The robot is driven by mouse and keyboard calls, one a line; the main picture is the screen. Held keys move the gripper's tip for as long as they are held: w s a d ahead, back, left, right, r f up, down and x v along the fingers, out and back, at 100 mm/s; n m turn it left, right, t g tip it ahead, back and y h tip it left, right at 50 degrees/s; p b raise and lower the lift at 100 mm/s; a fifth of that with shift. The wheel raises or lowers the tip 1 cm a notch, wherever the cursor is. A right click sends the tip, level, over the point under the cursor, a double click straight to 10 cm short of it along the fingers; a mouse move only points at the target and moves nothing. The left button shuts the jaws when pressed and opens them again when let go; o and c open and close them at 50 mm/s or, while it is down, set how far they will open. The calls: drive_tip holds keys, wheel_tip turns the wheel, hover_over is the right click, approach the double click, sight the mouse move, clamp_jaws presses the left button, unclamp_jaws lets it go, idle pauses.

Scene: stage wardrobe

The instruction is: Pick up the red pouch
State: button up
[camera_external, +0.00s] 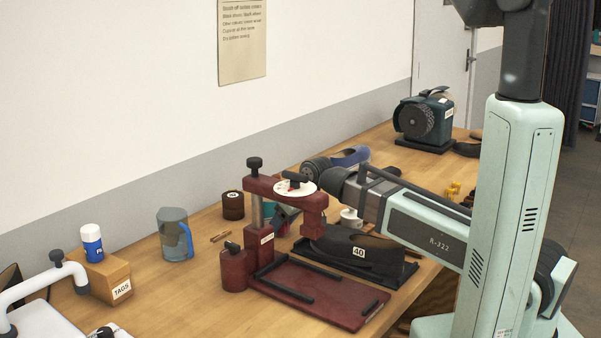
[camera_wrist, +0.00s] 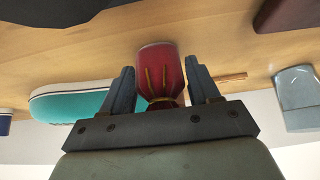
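The red pouch (camera_wrist: 161,75), with yellow cords and a gathered neck, shows in the middle of the wrist view. Its neck points towards my gripper (camera_wrist: 160,80). One finger stands on each side of the pouch, very close to it; I cannot tell whether both fingers press on it. Its wide end reaches past the fingertips. In the external view the dark red clamp stand (camera_external: 285,190) hides most of my gripper, and I cannot make out the pouch clearly there.
A teal shoe (camera_wrist: 75,103) lies left of the gripper in the wrist view. A clear blue jug (camera_external: 174,236) stands left of the stand. A black shoe marked 40 (camera_external: 345,245) lies under my forearm. Open wood shows between jug and stand.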

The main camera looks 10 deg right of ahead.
drive_tip(key=c, duration=0.7)
drive_tip(key=shift+c, duration=0.2)
